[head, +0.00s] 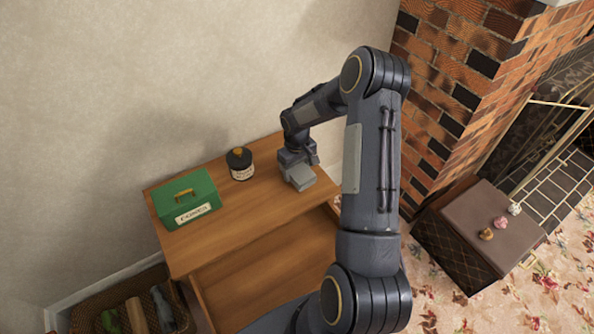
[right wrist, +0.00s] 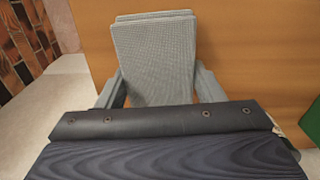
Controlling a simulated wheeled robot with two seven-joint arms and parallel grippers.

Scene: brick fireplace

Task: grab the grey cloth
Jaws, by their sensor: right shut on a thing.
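The grey cloth (head: 301,178) is a folded, flat rectangular stack on the wooden cabinet top, near its right end. My right gripper (head: 296,161) reaches down over it from behind and is shut on it. In the right wrist view the cloth (right wrist: 155,60) shows a fine woven texture and layered edges, and it lies between the two grey fingers of the gripper (right wrist: 155,90). The cloth's near end is hidden by the dark gripper body. My left gripper is not in view.
The wooden cabinet (head: 240,222) stands against the wall, with a green box (head: 185,198) and a dark jar (head: 239,163) on top. A wicker basket (head: 185,315) is at lower left. A brown case (head: 470,240) with small items stands right, by the brick fireplace (head: 455,60).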

